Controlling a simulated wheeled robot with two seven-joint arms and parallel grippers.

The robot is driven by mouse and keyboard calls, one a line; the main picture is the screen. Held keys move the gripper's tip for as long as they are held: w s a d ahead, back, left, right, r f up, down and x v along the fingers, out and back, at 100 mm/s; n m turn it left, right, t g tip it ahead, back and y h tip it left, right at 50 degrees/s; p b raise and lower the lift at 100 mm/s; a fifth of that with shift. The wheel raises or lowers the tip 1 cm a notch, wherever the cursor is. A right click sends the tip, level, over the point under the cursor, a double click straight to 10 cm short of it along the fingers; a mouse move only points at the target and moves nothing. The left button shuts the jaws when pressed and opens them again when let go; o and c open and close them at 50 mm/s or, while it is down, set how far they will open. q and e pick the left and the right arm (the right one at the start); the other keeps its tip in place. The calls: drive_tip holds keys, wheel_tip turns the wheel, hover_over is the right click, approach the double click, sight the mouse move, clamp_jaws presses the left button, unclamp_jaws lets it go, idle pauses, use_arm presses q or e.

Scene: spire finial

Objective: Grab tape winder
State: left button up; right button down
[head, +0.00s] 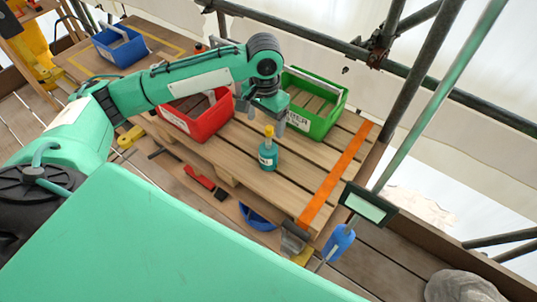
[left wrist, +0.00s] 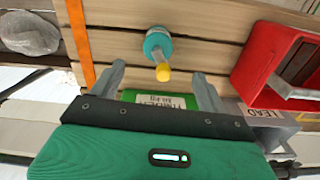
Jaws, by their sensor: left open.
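A small teal round-bodied item with a yellow top (head: 268,155) stands upright on the wooden slats. It is the likeliest tape winder, though I cannot read its label. In the left wrist view the teal item (left wrist: 157,44) points its grey neck and yellow tip toward the camera, in line with the gap between my fingers. My left gripper (head: 265,115) points down, open and empty, just behind and above the item in the head view. It also shows in the left wrist view (left wrist: 160,75), with both fingers apart and not visibly touching the item. My right gripper is not in view.
A red bin (head: 203,122) stands left of the item and a green bin (head: 318,112) behind it. An orange strip (head: 338,175) runs along the right edge. A blue bin (head: 120,50) stands far left. A blue round thing (head: 258,217) lies below the platform's front edge.

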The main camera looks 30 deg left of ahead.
use_arm(q)
hover_over(269, 142)
drive_tip(key=f, duration=0.3)
drive_tip(key=s+f, duration=0.1)
drive_tip(key=f, duration=0.1)
drive_tip(key=shift+a+p, duration=0.3)
drive_tip(key=shift+p, duration=0.05)
drive_tip(key=f+p, duration=0.1)
drive_tip(key=f, duration=0.1)
drive_tip(key=w+f+p, duration=0.1)
drive_tip(key=f, duration=0.1)
drive_tip(key=shift+d+f, duration=0.2)
drive_tip(key=shift+f, duration=0.45)
drive_tip(key=c, duration=1.3)
drive_tip(key=shift+c, duration=0.8)
drive_tip(key=shift+r, duration=0.1)
